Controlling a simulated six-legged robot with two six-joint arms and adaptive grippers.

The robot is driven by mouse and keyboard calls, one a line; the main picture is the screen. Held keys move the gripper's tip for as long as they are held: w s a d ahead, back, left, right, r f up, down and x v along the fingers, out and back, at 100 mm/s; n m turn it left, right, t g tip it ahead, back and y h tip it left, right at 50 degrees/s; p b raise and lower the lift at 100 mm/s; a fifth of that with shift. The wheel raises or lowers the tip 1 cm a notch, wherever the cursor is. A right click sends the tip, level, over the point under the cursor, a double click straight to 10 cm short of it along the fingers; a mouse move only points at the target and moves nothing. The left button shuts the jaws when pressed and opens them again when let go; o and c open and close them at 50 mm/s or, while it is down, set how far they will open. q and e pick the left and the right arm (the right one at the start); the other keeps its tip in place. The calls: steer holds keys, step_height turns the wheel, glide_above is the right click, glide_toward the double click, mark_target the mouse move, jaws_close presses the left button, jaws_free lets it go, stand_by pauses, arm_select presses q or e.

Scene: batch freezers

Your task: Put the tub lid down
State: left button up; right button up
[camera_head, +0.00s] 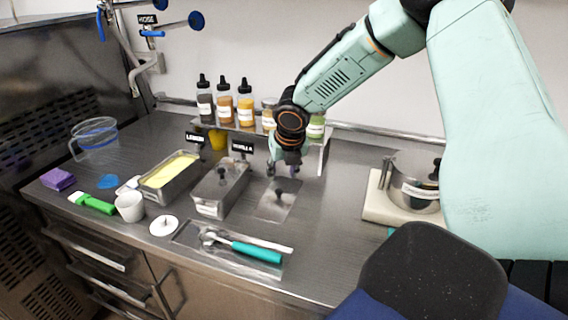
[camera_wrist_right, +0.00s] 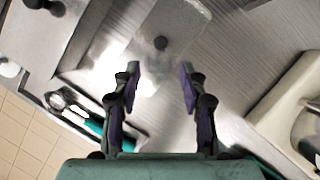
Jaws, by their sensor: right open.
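A flat metal tub lid (camera_head: 268,207) with a dark knob lies on the steel counter, right of the two tubs. In the right wrist view the lid (camera_wrist_right: 185,25) lies ahead of the fingertips, its knob in line with the gap between them. My right gripper (camera_head: 286,172) is above the lid; in its wrist view the gripper (camera_wrist_right: 160,85) has its fingers apart with nothing between them. The vanilla tub (camera_head: 208,205) left of the lid looks covered, with a dark knob on top. The lemon tub (camera_head: 170,182) is open and shows yellow contents. My left gripper is not in view.
A spatula and scoop with teal handle (camera_head: 257,252) lie on a tray in front. Several bottles (camera_head: 224,103) stand on a shelf behind. A white cup (camera_head: 130,207) is at left. A metal pot (camera_head: 408,187) stands on a pale base at right. Bare counter lies between lid and pot.

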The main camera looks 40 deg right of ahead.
steer(key=shift+v, duration=1.2)
steer(key=shift+d, duration=0.15)
steer(key=shift+f, duration=0.1)
